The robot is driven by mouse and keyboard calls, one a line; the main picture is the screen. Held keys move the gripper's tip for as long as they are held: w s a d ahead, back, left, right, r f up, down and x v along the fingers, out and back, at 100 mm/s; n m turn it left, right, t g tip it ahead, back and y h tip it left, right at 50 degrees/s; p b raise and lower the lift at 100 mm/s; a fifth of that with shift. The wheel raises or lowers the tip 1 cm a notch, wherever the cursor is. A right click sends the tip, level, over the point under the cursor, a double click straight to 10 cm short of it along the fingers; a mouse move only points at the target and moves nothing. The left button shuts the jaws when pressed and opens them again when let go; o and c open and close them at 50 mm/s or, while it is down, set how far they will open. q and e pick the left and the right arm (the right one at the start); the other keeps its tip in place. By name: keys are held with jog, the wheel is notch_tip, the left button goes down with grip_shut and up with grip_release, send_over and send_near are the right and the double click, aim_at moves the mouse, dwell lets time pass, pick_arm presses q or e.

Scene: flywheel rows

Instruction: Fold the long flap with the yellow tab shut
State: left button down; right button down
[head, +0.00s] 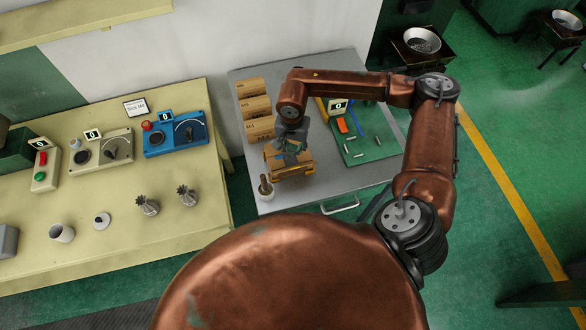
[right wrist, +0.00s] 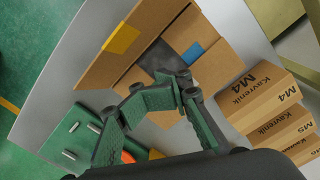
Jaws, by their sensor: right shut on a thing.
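An open cardboard box (head: 296,168) stands on the grey table, below my right gripper (head: 291,143). In the right wrist view, a long flap with a yellow tab (right wrist: 121,38) stands folded out at the upper left of the box. Another flap carries a blue tab (right wrist: 193,52). Between them the dark inside of the box shows. My right gripper (right wrist: 163,84) is at the near edge of the box, its fingers closed on cardboard there. The fingers hide which flap they hold. My left gripper is not in view.
Stacked small cartons (head: 256,130) stand left of the box on the grey table (head: 237,78). A green mat (head: 372,150) with small parts lies to the right. A small pot (head: 265,188) stands at the front left. A yellow bench (head: 110,240) holds control boxes.

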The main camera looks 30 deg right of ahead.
aim_at(293, 158)
jog(key=shift+f+b, duration=1.45)
jog(key=shift+f, duration=0.1)
dwell(1.1)
dwell(0.5)
notch_tip(293, 158, up, 8)
jog(key=p, duration=0.3)
dwell(0.4)
dwell(0.5)
